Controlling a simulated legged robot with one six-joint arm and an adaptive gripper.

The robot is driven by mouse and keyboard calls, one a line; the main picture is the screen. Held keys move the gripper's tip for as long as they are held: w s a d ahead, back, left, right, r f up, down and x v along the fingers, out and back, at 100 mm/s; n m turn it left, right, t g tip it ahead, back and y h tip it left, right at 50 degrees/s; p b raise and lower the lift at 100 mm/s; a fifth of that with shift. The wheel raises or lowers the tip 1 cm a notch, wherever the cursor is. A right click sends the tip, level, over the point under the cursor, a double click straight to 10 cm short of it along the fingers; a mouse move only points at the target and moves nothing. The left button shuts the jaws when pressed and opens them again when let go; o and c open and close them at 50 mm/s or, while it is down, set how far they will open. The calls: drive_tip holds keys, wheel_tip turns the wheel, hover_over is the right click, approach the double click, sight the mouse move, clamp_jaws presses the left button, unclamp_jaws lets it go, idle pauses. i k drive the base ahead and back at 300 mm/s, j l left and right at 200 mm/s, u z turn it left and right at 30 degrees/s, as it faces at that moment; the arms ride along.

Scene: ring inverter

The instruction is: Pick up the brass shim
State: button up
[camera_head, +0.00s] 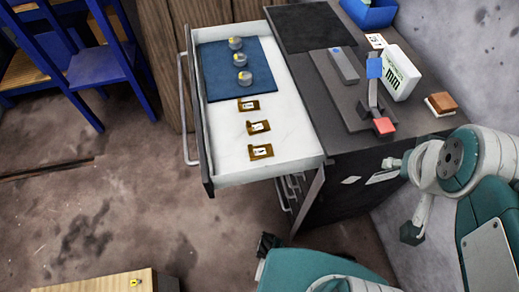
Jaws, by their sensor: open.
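Three small brass pieces with white labels lie in a column in the open white drawer. They are a far one (248,105), a middle one (258,127) and a near one (261,152). Each is flat with a raised edge; the label marks are too small to read, so I cannot tell which is the brass shim. What looks like my gripper (268,243), dark and small, is at the bottom centre, outside the drawer and below its front corner. It is apart from the brass pieces and open, with nothing visible in it.
The drawer (226,170) also holds a blue mat (212,80) with three round metal weights (241,60). On the dark cabinet top stand a device with a red block (384,126), a white box (399,74) and a blue bin (370,12). A wooden surface (100,284) is at lower left.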

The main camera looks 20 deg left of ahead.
sight(258, 128)
drive_tip(key=k+u, duration=0.1)
drive_tip(key=u, duration=0.25)
drive_tip(key=j+u, duration=0.15)
drive_tip(key=u, duration=0.15)
drive_tip(key=k+j+u, duration=0.1)
drive_tip(key=u, duration=0.25)
